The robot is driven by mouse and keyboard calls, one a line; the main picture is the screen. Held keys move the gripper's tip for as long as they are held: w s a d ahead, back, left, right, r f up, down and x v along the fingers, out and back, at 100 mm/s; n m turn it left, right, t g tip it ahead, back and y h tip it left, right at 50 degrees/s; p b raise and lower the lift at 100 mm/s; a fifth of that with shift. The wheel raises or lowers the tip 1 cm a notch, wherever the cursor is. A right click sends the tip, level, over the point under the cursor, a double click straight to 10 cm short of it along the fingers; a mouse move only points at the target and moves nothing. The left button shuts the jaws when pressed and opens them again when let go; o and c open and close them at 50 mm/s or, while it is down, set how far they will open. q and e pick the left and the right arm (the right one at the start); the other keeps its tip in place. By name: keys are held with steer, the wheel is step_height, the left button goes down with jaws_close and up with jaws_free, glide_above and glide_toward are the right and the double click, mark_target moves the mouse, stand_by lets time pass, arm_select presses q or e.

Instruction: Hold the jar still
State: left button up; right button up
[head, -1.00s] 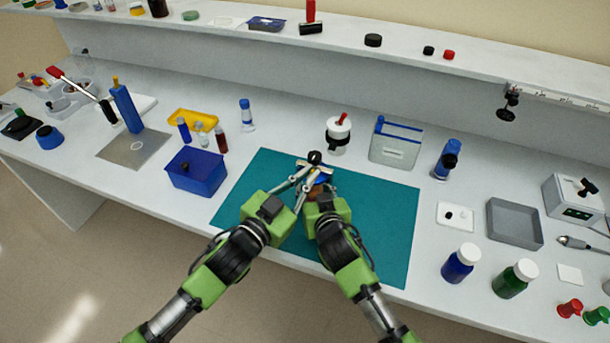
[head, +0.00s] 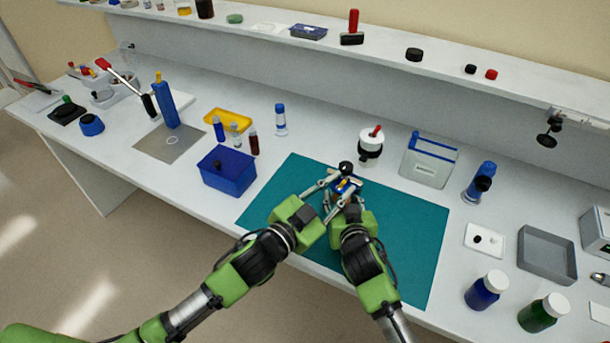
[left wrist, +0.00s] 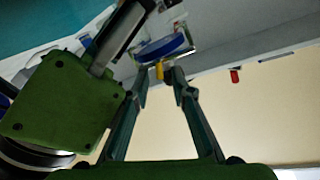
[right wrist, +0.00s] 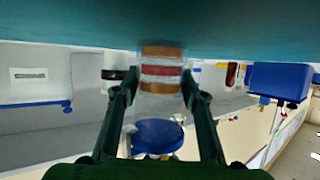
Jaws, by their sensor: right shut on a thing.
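My right gripper (head: 347,192) is shut on the jar, a finger on each side. In the head view the fingers hide most of the jar.
A blue box (head: 228,172) stands left of the mat. A white jar with a black band (head: 370,147) and a blue-lidded container (head: 428,160) stand behind it. A grey tray (head: 547,255) and blue and green bottles (head: 485,290) are to the right. The mat's right part is clear.

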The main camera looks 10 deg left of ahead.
arm_select(q)
steer(key=n, duration=0.4)
steer(key=shift+w+a+h, duration=0.15)
steer(key=shift+a+h, duration=0.25)
steer(key=v, duration=1.2)
steer(key=d+r+m+g+h, duration=0.45)
steer(key=r+m, duration=0.25)
steer(key=m, duration=0.7)
steer(key=d+r+m+g+h, duration=0.45)
steer(key=r+m, duration=0.25)
steer(key=m, duration=0.7)
steer(key=w+a+f+m+g+y, duration=0.2)
steer(key=w+a+m+y, duration=0.25)
steer(key=a+m, duration=0.35)
steer(key=w+a+f+m+g+y, duration=0.2)
steer(key=w+a+m+y, duration=0.3)
steer(key=m, duration=0.4)
steer(key=w+d+f+n+h, duration=0.1)
steer(key=d+f+h, duration=0.25)
steer(key=f, duration=0.75)
steer(key=w+v, duration=0.1)
steer(key=v, duration=0.9)
steer(key=shift+a+f+g, duration=0.15)
steer(key=shift+f+g, duration=0.1)
steer(key=shift+g, duration=0.05)
